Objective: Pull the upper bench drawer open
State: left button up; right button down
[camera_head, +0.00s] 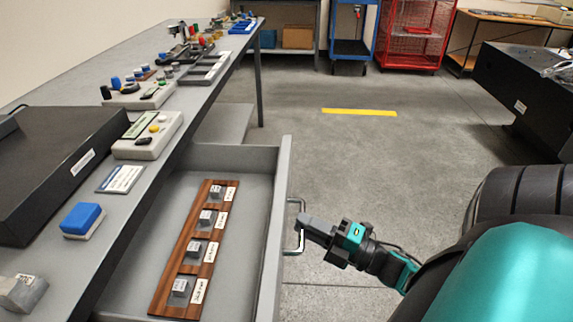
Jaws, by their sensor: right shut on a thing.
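The upper bench drawer (268,250) stands pulled out from under the grey bench, toward the right of the picture. Inside it lies a wooden strip (194,246) with several small metal blocks, each beside a white label. A metal bar handle (299,212) is on the drawer's outer front. My right gripper (303,224) comes in from the right and is shut on this handle. The exact finger contact is partly hidden by the gripper itself. My left gripper is not in view.
The bench top (142,190) holds a blue block (83,218), a dark plate (60,160) and several small instruments. Open grey floor with a yellow stripe (359,112) lies to the right. A blue cart (352,48) and a red cage (414,35) stand at the back.

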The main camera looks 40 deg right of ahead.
jog(key=shift+s+d, duration=0.4)
jog(key=shift+s, duration=0.15)
jog(key=c, duration=1.1)
grip_release()
jog(key=v, duration=1.3)
jog(key=shift+r, duration=0.1)
